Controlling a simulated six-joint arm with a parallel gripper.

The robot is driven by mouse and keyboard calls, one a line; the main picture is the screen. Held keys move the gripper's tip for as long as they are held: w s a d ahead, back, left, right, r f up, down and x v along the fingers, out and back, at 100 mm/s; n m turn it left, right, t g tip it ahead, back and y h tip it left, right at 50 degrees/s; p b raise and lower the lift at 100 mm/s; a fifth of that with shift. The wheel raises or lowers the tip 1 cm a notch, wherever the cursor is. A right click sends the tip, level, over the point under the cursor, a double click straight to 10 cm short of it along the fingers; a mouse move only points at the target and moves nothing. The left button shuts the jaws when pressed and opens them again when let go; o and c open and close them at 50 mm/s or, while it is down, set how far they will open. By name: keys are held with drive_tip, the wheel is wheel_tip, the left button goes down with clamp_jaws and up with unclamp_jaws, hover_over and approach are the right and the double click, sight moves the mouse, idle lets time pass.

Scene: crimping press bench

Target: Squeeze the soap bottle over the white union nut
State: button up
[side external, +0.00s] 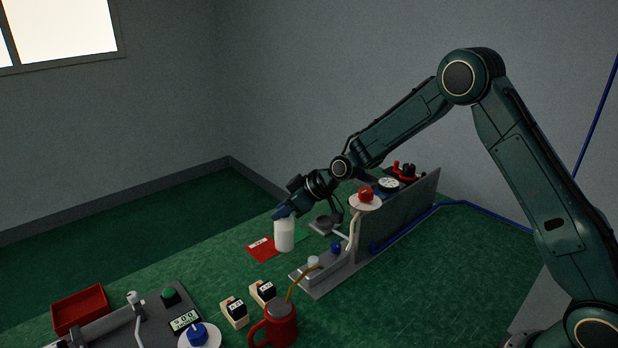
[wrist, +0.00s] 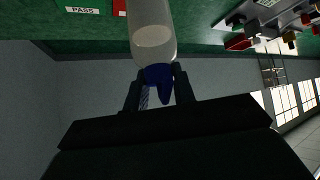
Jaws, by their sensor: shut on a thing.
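The soap bottle (side external: 284,236) has a whitish body and hangs below my gripper (side external: 284,212), which is shut on its blue top. In the wrist view my gripper (wrist: 157,88) has its fingers on both sides of the blue cap (wrist: 158,74), and the pale bottle (wrist: 152,35) reaches toward the green bench at the top of the picture. In the side view the bottle is about upright. A small white part (side external: 313,261) on the grey fixture, right of and nearer than the bottle, may be the white union nut; I cannot be sure.
A red card (side external: 262,251) lies beside the bottle. The grey fixture (side external: 320,284) and upright panel (side external: 408,215) stand to the right.

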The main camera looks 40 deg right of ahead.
sight(291, 220)
drive_tip(key=shift+f+t+y, duration=0.4)
drive_tip(key=shift+f+t, duration=1.2)
drive_tip(key=shift+f, duration=0.35)
drive_tip(key=shift+o, duration=1.1)
drive_tip(key=shift+c, duration=1.1)
drive_tip(key=shift+s+r+n+t+y, duration=0.2)
drive_tip(key=shift+s+n+t+y, duration=0.15)
drive_tip(key=shift+t, duration=0.25)
drive_tip(key=shift+w, duration=0.15)
